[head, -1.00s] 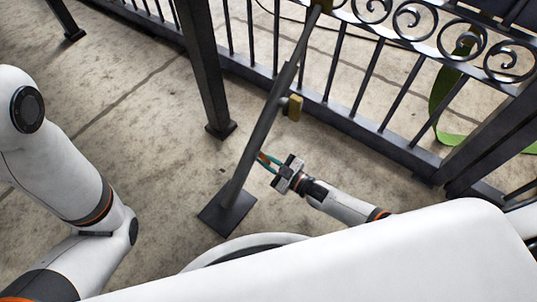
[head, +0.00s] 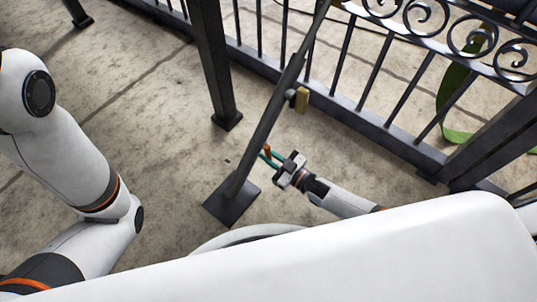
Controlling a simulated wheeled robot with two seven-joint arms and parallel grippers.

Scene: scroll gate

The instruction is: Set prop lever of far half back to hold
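A dark slanted bar (head: 274,112) rises from a square foot plate (head: 232,204) on the floor toward the gate and leaves the top of the view. A small brass-coloured block (head: 302,100) on a short stub sits at the bar's right side; I cannot tell for sure whether it is the prop lever. My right gripper (head: 266,155) has orange and teal fingers that look apart. Its tips are close beside the lower bar, below the brass block; contact is unclear. My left arm shows at the left, but its gripper is out of view.
The black gate (head: 395,133) with upright bars and scrolls (head: 415,12) crosses the upper right. A dark post (head: 213,70) stands left of the bar. A green strip (head: 452,95) shows behind the gate. Bare paving (head: 150,120) lies at the left.

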